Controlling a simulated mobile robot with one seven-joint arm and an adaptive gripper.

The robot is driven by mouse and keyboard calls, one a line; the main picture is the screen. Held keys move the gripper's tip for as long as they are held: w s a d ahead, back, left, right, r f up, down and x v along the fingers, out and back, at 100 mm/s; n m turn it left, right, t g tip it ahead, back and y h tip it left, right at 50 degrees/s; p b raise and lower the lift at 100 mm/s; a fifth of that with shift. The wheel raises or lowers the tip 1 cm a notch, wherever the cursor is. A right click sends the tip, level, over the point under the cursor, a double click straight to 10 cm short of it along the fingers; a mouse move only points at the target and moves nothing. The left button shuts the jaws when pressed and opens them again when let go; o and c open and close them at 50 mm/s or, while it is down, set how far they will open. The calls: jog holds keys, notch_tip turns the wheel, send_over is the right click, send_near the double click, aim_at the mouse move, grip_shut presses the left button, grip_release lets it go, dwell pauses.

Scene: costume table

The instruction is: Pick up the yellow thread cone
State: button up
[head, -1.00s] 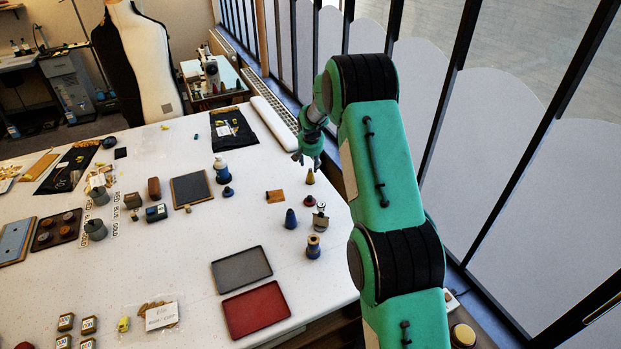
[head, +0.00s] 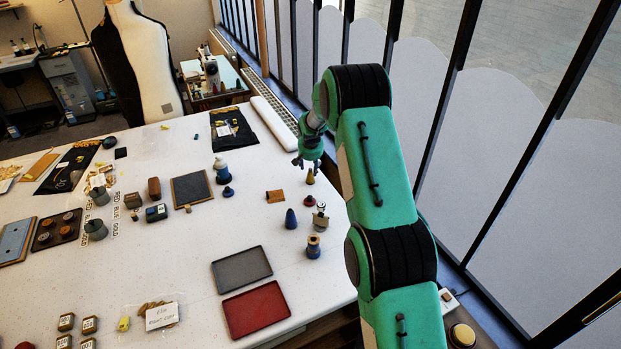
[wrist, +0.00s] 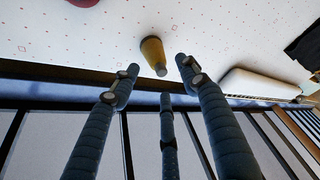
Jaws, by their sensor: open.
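The yellow thread cone (head: 310,177) stands upright near the right edge of the white table, and it also shows in the wrist view (wrist: 153,52) just beyond my fingertips. My gripper (head: 308,165) is above the cone in the head view. In the wrist view my gripper (wrist: 157,72) is open, with its fingers spread to either side of the cone's tip and nothing between them held. The cone appears apart from the fingers.
A dark red item (head: 309,201), a blue cone (head: 290,219) and a small metal-topped item (head: 320,216) stand nearby. A white roll (head: 274,123) lies along the far table edge, near the windows.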

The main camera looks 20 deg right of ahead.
aim_at(310, 170)
jog(key=shift+x, duration=1.9)
jog(key=shift+c, duration=0.3)
jog(key=c, duration=1.1)
